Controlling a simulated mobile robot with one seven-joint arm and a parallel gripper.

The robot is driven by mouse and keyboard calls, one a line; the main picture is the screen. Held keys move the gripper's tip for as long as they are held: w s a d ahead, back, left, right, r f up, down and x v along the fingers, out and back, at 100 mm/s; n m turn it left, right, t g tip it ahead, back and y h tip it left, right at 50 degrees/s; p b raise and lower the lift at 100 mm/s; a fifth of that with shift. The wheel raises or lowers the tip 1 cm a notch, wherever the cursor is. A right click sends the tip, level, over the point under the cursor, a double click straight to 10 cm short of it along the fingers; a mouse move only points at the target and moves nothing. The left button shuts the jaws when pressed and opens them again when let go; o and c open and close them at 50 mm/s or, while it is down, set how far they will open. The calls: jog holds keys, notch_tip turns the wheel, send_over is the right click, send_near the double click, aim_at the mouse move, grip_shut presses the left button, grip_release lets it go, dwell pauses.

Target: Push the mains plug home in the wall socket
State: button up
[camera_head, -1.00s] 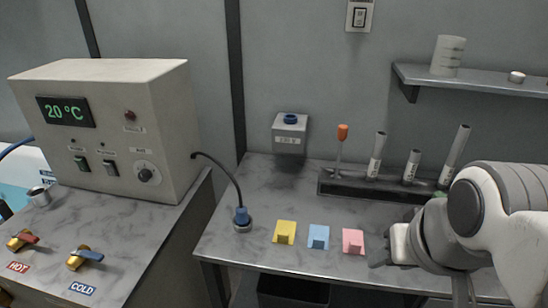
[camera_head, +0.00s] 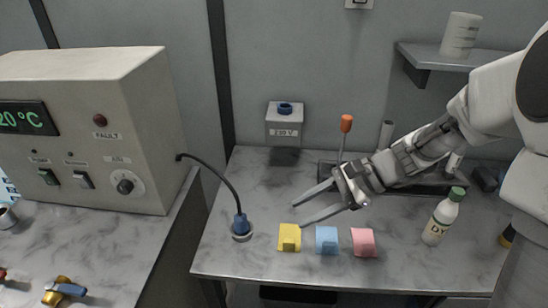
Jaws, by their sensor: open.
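The blue mains plug (camera_head: 241,225) stands upright in a round grey holder (camera_head: 241,236) on the bench. Its black cable (camera_head: 222,178) runs up and left to the control box. The wall socket is a grey box marked 230 V (camera_head: 284,130) with a blue round outlet (camera_head: 285,109) on top, fixed to the wall at the back of the bench. My gripper (camera_head: 299,211) is open and empty. Its two fingers point left above the bench, to the right of the plug and apart from it.
A green-capped bottle (camera_head: 442,216) stands right. A dark rack (camera_head: 326,170) with an orange-handled tool (camera_head: 346,124) is behind my arm. The control box (camera_head: 90,135) stands left.

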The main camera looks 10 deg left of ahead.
aim_at(238, 212)
jog(key=w+a+f+m+y, duration=0.4)
jog(key=w+f+m, duration=0.2)
jog(key=shift+t, duration=0.4)
jog(key=x, duration=1.1)
jog(key=shift+w+a+f, duration=0.15)
jog(key=shift+a, duration=0.2)
jog(key=shift+w+f+x, duration=0.1)
jog(key=shift+w+x, duration=0.05)
jog(key=shift+x, duration=1.15)
jog(key=shift+w+f+x, duration=0.1)
jog(key=shift+w+x, duration=0.05)
jog(key=shift+x, duration=1.15)
jog(key=shift+s, duration=0.15)
grip_shut()
